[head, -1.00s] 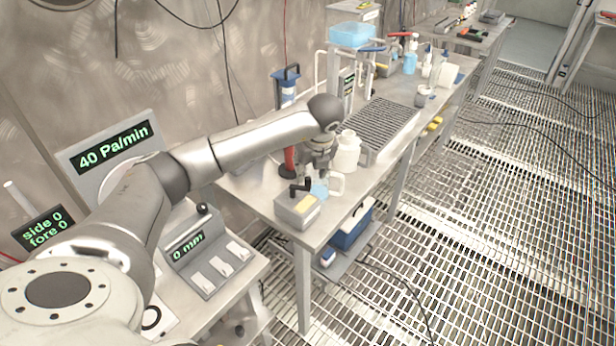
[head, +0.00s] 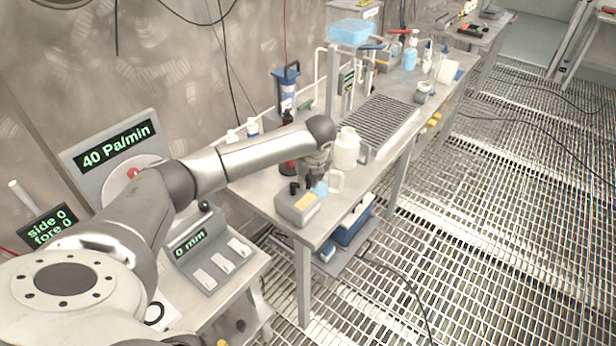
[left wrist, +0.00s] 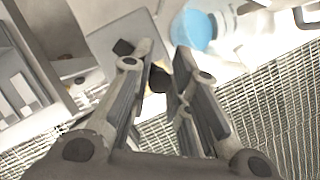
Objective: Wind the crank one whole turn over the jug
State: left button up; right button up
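The crank box (head: 297,207) is a small grey box with a yellow label at the near corner of the steel bench. Its black crank (head: 293,187) stands on top. The jug (head: 336,181), clear with a pale handle and light blue contents, stands just right of the box; its blue top also shows in the left wrist view (left wrist: 192,30). My left gripper (head: 314,180) points down over the box beside the jug. In the left wrist view its fingers (left wrist: 162,52) are apart, with a black knob (left wrist: 158,79) between them. Contact is unclear. My right gripper is out of view.
A white bottle (head: 346,150) stands close behind the jug. A grated tray (head: 380,122) lies farther along the bench. A console reading 0 mm (head: 208,262) is at the near left. A blue bin (head: 352,226) sits below the bench. The grated floor at right is open.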

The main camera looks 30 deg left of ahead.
pick_arm(q)
grip_shut()
